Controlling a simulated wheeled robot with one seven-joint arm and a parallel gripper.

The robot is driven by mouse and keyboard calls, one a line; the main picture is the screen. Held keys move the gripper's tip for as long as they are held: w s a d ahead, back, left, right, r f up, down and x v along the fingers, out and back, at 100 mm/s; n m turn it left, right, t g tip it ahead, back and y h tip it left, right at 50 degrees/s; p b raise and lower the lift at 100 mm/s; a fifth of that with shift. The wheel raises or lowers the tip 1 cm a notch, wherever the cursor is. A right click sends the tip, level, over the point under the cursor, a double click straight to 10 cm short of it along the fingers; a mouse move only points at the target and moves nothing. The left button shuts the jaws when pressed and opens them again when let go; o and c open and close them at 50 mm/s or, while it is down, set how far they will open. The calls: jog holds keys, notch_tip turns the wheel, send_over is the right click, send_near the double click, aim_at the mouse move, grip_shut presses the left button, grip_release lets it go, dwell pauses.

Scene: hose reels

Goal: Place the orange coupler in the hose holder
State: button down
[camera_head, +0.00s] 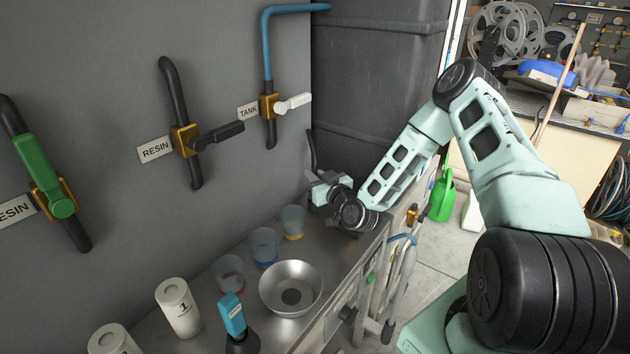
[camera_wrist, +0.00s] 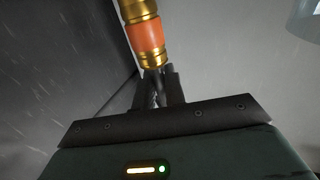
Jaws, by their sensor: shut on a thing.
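The orange coupler (camera_wrist: 146,36) shows in the wrist view as a brass fitting with an orange band, its upper end cut off by the frame edge. My gripper (camera_wrist: 158,88) is shut at its near end, and the fingers look narrow and close together. In the head view my gripper (camera_head: 322,188) is low over the far end of the metal bench, close to the grey wall and the dark tank; the coupler cannot be made out there. Grey hoses (camera_head: 398,275) hang at the bench's right side, near a small brass fitting (camera_head: 412,214). I cannot clearly single out the hose holder.
Near my gripper, several clear cups, including a yellow-bottomed one (camera_head: 293,222), stand on the bench (camera_head: 215,318). A steel bowl (camera_head: 291,288) and white canisters (camera_head: 178,306) are nearer. Pipes with valves (camera_head: 186,138) run along the wall. A green can (camera_head: 442,196) stands on the floor.

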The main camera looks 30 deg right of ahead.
jog(key=shift+f, duration=0.9)
jog(key=shift+f, duration=0.15)
jog(key=c, duration=1.5)
grip_release()
jog(key=shift+o, duration=0.2)
